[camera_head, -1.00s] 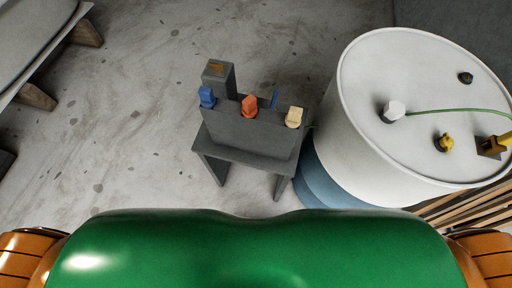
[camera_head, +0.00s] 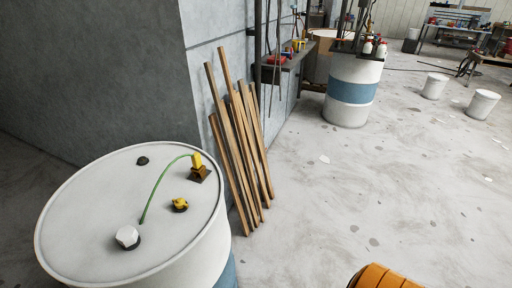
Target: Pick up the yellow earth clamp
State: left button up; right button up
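The yellow earth clamp (camera_head: 197,160) stands at the right rim of the white drum top (camera_head: 95,200), on a small brown block (camera_head: 200,175). A green wire (camera_head: 160,180) runs in an arc from it to a white cap (camera_head: 127,237) near the front of the drum top. A separate small yellow fitting (camera_head: 180,204) sits in front of the clamp. Neither of my grippers is in view. An orange part of my own body shows at the bottom edge.
Wooden planks (camera_head: 240,150) lean on the grey wall (camera_head: 110,75) just right of the drum. A shelf (camera_head: 285,62) with small items, a white-and-blue drum (camera_head: 350,92) and white buckets (camera_head: 482,104) stand farther back. The floor at centre right is clear.

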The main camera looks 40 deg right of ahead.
aim_at(197, 167)
jog(key=z, duration=0.8)
jog(key=i+l+u, duration=0.2)
jog(key=l+u, duration=0.25)
